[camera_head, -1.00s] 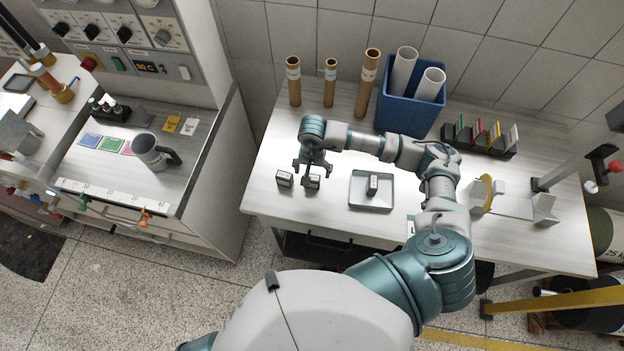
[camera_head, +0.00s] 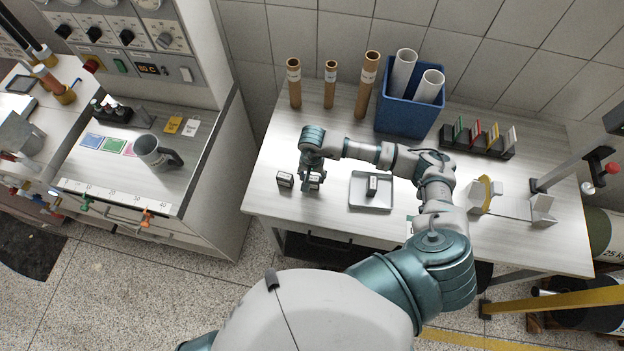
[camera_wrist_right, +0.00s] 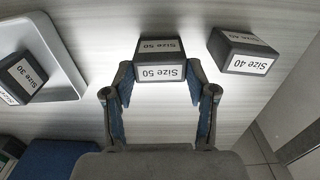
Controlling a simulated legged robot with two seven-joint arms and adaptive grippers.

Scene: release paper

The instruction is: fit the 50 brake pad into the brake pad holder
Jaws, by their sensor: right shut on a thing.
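The size 50 brake pad (camera_wrist_right: 166,73) is a dark block with white "Size 50" labels. My right gripper (camera_wrist_right: 160,78) is shut on it, one finger at each side, in the right wrist view. In the head view my right gripper (camera_head: 311,183) is low over the left part of the table and mostly hides the pad. I cannot tell whether the pad still touches the table. A fixture with a yellow curved piece (camera_head: 486,195) and pale blocks stands at the table's right; I cannot tell whether it is the brake pad holder. My left gripper is out of view.
The size 40 pad (camera_wrist_right: 243,52) lies beside the held pad. A grey tray (camera_head: 358,203) holds the size 30 pad (camera_wrist_right: 24,75). Cardboard tubes (camera_head: 330,85), a blue bin (camera_head: 405,117) and a card rack (camera_head: 462,142) stand along the back.

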